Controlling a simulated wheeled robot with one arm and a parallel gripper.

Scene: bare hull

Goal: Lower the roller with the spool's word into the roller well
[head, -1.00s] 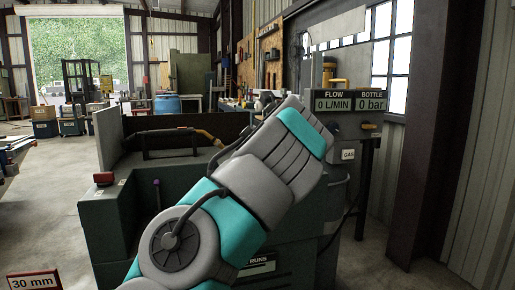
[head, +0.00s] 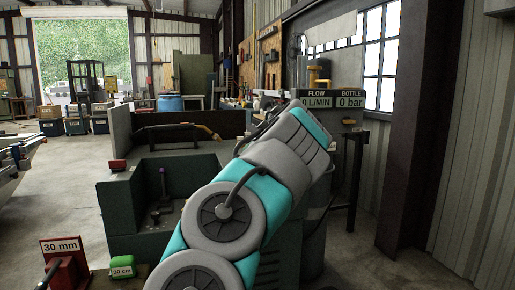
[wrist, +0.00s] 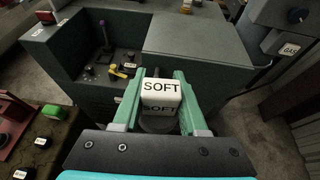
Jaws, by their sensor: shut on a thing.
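My gripper (wrist: 159,78) shows in the wrist view with its two green fingers on either side of a white block (wrist: 161,88) marked SOFT. A rounded grey part shows dimly under the block; I cannot tell its full shape. The held thing is in front of the dark green machine (wrist: 190,38), which also shows in the head view (head: 135,215). The machine's recess, with a lever and a yellow part (wrist: 122,71), lies to the left of the fingers. I cannot tell which opening is the roller well. In the head view my arm hides the gripper. No spool is recognisable.
A flat machine top (wrist: 195,45) lies beyond the fingers. A red device (head: 62,272) by a 30 mm sign (head: 62,246) and a green 30 cm block (head: 122,267) stand at lower left. Open floor lies left.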

